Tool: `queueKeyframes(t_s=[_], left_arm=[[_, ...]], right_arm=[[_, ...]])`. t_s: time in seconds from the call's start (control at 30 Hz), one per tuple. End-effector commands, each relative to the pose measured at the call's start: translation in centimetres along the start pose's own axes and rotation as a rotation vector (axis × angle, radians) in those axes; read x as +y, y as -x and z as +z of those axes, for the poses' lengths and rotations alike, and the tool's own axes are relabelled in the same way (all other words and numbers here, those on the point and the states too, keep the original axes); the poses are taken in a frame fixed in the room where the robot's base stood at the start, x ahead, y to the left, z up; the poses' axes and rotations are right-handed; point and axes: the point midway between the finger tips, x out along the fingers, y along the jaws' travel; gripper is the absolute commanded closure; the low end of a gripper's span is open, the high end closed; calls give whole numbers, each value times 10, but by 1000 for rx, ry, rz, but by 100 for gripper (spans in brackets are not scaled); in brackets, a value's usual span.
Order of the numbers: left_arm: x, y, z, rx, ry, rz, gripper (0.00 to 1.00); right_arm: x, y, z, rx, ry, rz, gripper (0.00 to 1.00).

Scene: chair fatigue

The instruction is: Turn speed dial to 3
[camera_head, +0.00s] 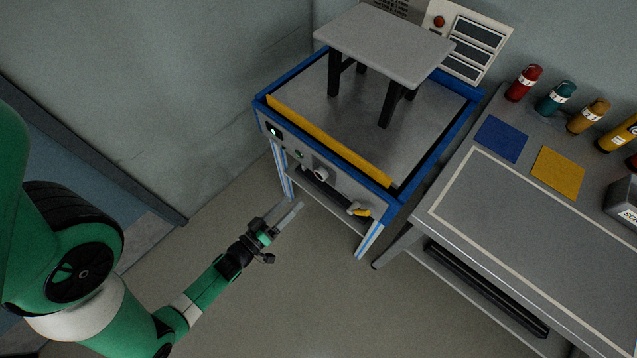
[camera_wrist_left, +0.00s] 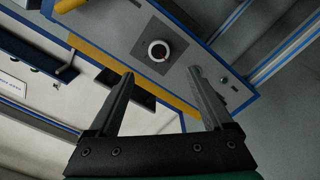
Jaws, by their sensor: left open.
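The speed dial appears to be the round white knob (camera_head: 321,174) on the front panel of the blue-edged test machine (camera_head: 340,187). In the left wrist view the dial (camera_wrist_left: 153,49) is a white ring with a grey centre and a small red mark, on a dark square plate. Its numbers are too small to read. My left gripper (camera_head: 287,213) is open and empty, in front of and apart from the panel. In the left wrist view the dial lies beyond and between the two fingertips (camera_wrist_left: 162,74). My right gripper is not in view.
A yellow handle (camera_head: 359,210) sits right of the dial, and a small green light (camera_head: 299,154) left of it. A grey stool (camera_head: 385,43) stands on the machine. A workbench (camera_head: 480,222) with several bottles is to the right. The floor before the machine is clear.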

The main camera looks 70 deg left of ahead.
Motion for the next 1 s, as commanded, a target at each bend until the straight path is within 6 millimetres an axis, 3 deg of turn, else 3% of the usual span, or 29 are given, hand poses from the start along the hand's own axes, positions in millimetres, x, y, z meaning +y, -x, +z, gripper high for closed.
queueKeyframes(t_s=[0.17, 0.6, 0.77, 1.0], left_arm=[[1, -14, -1, 2, -3, 6, 16], [1, -103, 0, 2, -1, 5, 16], [2, -116, -1, 1, -1, 3, 16], [2, -117, -2, 0, -1, 2, 16]], right_arm=[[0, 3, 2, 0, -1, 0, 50], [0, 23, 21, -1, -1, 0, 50], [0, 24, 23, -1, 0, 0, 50], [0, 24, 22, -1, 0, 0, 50]])
